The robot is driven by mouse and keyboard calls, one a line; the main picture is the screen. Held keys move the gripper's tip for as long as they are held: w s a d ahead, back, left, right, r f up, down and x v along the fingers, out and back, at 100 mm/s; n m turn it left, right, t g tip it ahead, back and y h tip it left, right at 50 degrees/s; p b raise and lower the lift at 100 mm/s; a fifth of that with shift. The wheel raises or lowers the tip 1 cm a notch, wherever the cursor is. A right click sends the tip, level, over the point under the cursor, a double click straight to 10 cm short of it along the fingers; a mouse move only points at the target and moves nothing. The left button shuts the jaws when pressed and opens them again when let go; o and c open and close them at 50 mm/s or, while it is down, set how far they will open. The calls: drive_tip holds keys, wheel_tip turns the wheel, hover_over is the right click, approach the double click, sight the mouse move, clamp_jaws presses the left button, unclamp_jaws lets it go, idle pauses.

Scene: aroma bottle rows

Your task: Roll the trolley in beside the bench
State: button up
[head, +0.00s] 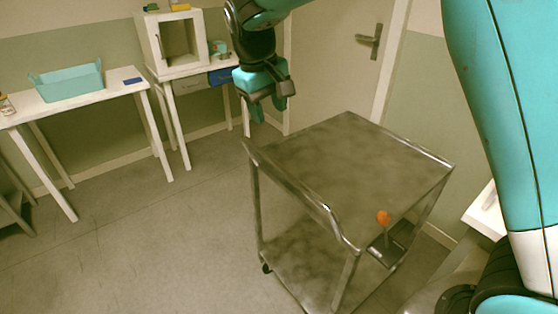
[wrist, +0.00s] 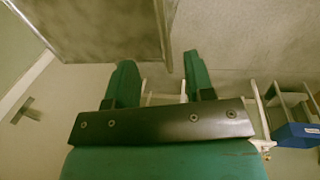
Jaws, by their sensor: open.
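The metal trolley (head: 350,165) stands in the middle of the head view, with a flat top, a lower shelf and a raised handle bar (head: 300,190) along its near left side. Its top also shows at the upper left of the wrist view (wrist: 100,25). The bench on the left (head: 95,93) is a white table against the wall. My gripper (head: 268,108) is open and empty, in the air beyond the trolley's far left corner, apart from the handle. Its two green fingers show in the wrist view (wrist: 160,78).
An orange ball-topped lever (head: 384,217) stands on a dark plate at the trolley's right. A teal bin (head: 68,82) and a blue block (head: 132,81) are on the bench. A white cabinet (head: 172,42) stands on a second table. A door (head: 335,60) is behind. Floor left of the trolley is clear.

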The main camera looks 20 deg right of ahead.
sight(280, 166)
drive_tip(key=d+f, duration=0.1)
drive_tip(key=f, duration=0.4)
drive_tip(key=w+d+f+p, duration=0.1)
drive_tip(key=f, duration=0.5)
drive_tip(key=d+f, duration=0.1)
drive_tip(key=f, duration=0.5)
drive_tip(key=shift+w+f, duration=0.1)
drive_tip(key=shift+w, duration=0.15)
clamp_jaws()
